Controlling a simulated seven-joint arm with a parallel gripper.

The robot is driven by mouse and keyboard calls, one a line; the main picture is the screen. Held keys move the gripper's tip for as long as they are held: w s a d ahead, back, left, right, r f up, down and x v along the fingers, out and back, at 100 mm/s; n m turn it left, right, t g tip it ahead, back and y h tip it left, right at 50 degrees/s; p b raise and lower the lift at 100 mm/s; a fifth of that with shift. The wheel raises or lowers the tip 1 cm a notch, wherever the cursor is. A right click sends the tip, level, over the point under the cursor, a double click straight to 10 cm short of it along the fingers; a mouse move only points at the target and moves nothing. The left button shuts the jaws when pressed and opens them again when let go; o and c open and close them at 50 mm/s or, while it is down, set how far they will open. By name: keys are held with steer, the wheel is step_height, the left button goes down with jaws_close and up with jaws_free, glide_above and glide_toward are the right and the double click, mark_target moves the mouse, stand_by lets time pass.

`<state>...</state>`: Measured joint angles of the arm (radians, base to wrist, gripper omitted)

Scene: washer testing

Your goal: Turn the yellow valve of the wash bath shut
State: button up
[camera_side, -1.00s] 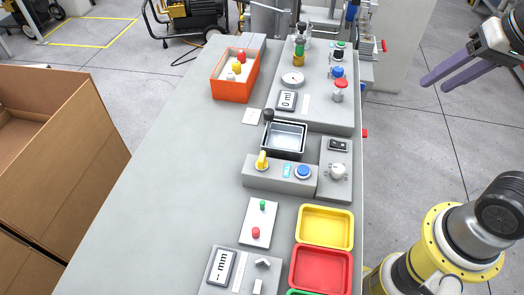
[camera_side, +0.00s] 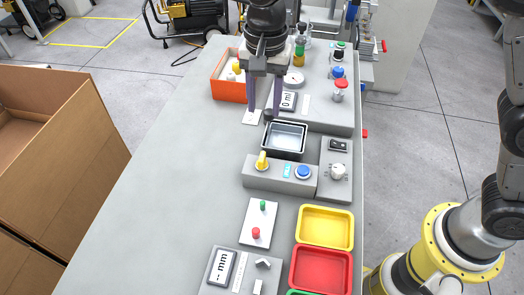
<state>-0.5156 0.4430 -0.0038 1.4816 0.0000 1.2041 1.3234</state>
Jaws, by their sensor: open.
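The yellow valve (camera_side: 262,160) is a small upright handle on the left end of the grey front panel of the wash bath. The wash bath (camera_side: 300,151) is a dark-rimmed metal basin just behind that panel. My gripper (camera_side: 264,112) is open and empty, with its two purple fingers pointing down. In the picture it is above and behind the valve, by the back left corner of the bath, apart from the valve. A black knob (camera_side: 269,114) at the bath's back left corner is partly covered by a finger.
A blue button (camera_side: 303,172) and a small cyan display (camera_side: 287,170) share the panel with the valve. A grey box with a white knob (camera_side: 338,171) stands to the right. The table (camera_side: 185,170) is clear on the left.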

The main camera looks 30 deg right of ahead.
mark_target(262, 156)
steer(key=f, duration=1.4)
steer(key=shift+s+a+f, duration=0.25)
steer(key=shift+a+f, duration=0.05)
steer(key=shift+a, duration=0.1)
jaws_close()
